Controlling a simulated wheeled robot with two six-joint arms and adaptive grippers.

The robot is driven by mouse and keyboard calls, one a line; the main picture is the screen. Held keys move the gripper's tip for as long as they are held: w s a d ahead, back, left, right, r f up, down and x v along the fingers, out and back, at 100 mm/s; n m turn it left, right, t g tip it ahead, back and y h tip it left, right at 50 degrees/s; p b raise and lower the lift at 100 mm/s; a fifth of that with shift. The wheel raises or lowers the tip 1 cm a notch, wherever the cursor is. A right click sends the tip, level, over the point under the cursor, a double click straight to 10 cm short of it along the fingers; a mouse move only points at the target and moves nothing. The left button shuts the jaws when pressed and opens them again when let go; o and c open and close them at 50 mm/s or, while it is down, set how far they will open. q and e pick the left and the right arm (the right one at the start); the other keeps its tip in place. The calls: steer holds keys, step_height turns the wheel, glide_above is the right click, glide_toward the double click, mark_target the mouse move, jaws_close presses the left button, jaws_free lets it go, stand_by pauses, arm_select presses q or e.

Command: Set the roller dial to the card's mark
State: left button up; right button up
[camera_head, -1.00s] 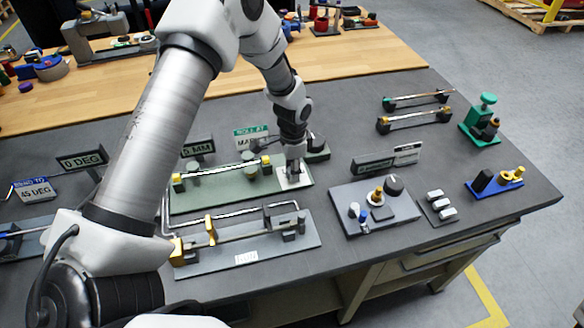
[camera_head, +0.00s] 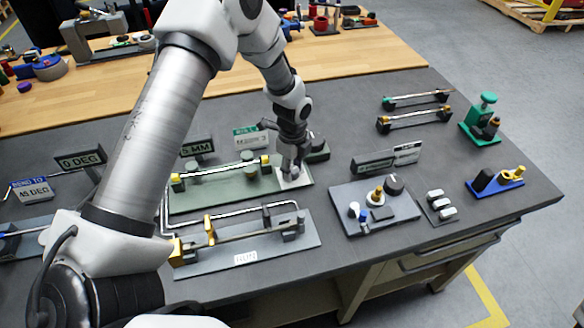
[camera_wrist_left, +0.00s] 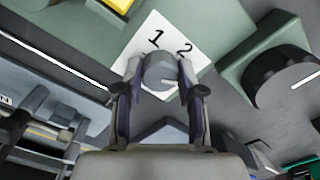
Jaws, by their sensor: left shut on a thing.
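The roller dial (camera_wrist_left: 160,72) is a grey round knob on a white plate (camera_wrist_left: 180,32); the numbers 1 and 2 show on the plate. The dial sits at the right end of the green roller fixture (camera_head: 213,193). My left gripper (camera_wrist_left: 160,76) is shut on the dial, one finger on each side. In the head view my left gripper (camera_head: 291,174) is over the white plate and hides most of the dial. The card (camera_head: 250,138) has a green heading and stands behind the fixture; its lower line is not legible. My right gripper is not in view.
A black knob with a white line (camera_wrist_left: 284,76) is on a green block close to my left gripper. A grey bending fixture (camera_head: 245,247) lies in front. A grey panel with knobs (camera_head: 375,208) is to the right.

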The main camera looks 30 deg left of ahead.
mark_target(293, 170)
arm_select(q)
steer(key=shift+s+f+m, duration=0.15)
steer(key=shift+m, duration=0.65)
steer(key=o, duration=1.1)
steer(key=shift+d, duration=0.1)
steer(key=shift+o, duration=0.2)
steer(key=shift+r, duration=0.45)
step_height(293, 170, up, 11)
